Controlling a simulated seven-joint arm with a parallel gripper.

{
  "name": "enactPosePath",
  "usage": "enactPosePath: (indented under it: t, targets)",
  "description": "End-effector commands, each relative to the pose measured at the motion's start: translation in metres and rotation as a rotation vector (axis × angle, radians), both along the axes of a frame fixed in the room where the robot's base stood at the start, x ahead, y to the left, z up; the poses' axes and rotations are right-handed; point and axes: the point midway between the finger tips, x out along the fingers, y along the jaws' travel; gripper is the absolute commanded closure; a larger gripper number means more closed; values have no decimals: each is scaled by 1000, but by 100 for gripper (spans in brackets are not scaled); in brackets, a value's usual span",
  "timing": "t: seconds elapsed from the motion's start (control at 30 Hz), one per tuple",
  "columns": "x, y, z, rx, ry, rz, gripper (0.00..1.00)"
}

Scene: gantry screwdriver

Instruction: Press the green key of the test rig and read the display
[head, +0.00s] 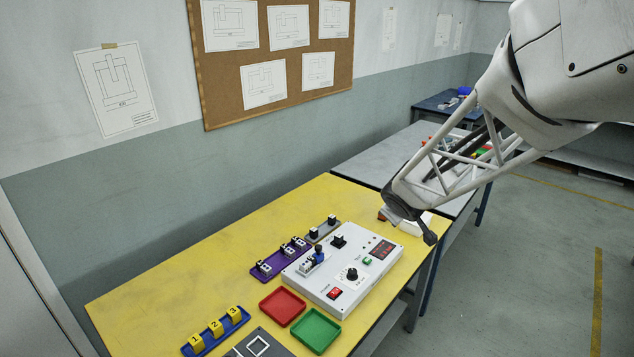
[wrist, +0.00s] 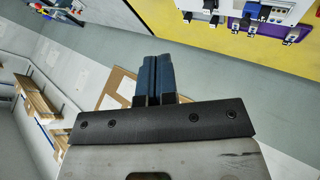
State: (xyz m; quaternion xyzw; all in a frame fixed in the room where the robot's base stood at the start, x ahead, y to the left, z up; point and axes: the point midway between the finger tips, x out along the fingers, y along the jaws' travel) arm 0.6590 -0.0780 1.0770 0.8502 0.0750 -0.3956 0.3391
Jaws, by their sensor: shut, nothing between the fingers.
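The test rig (head: 318,283) is a white box on the yellow table in the head view. Its small green key (head: 367,261) sits near the right side, just below the dark display (head: 382,249). The display shows faint red marks too small to read. My gripper (wrist: 153,60) has blue fingers that are shut together and empty in the wrist view. In the head view my arm's end hangs above and beyond the rig's far right corner, apart from the key; the fingertips are not clear there. Only an edge of the rig shows at the wrist view's top.
The rig also bears a black knob (head: 351,274) and a red switch (head: 335,293). A red tray (head: 283,306), a green tray (head: 316,331), a purple holder (head: 268,277) and a blue rack with yellow numbered blocks (head: 215,331) stand nearby. A grey table (head: 375,157) adjoins behind.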

Motion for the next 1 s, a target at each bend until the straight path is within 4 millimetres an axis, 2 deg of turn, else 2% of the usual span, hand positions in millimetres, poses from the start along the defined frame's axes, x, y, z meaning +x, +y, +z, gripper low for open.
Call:
enactPosePath:
  t: [0.2, 0.5, 0.8, 1.0]
  targets:
    - [35, 2, -25, -14, -19, 115, 100]
    - [75, 9, -63, -17, -35, 279, 100]
    - [106, 18, -107, 5, -39, 452, 100]
    - [118, 24, -133, 27, -37, 550, 100]
